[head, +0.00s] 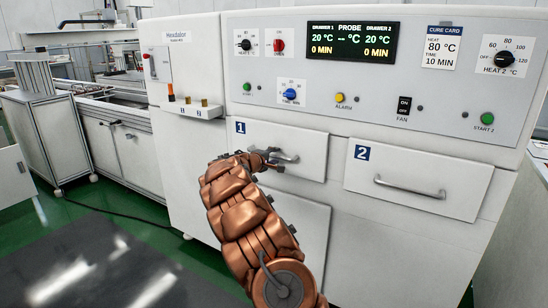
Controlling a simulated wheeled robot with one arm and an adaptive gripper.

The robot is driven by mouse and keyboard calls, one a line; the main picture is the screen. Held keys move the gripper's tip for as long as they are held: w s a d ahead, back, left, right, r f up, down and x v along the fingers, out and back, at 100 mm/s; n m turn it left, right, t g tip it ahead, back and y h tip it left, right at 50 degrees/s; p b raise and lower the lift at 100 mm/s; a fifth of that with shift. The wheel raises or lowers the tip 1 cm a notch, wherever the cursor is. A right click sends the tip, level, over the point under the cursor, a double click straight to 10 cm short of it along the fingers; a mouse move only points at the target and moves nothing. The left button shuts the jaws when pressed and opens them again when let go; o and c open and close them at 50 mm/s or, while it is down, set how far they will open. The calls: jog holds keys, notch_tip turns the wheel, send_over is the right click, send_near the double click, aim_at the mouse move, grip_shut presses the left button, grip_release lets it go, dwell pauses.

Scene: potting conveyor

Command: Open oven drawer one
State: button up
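Oven drawer one (307,145) is a white front panel in the oven's middle left, marked with a blue "1" label (240,128). It looks flush with the oven front. Its grey bar handle (289,158) is partly hidden by my gripper. My gripper (273,158), at the end of my copper-coloured arm, is at the left part of this handle. Whether its fingers are closed around the bar or only beside it cannot be made out at this size.
Drawer two (437,205), with its own handle (410,188), is to the right and looks closed. Above is the control panel (270,75) with knobs, buttons and a display (352,41). A small ledge (190,112) juts out at left. Dark floor (110,265) is clear at lower left.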

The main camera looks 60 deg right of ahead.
grip_shut()
dwell(0.3)
dwell(0.4)
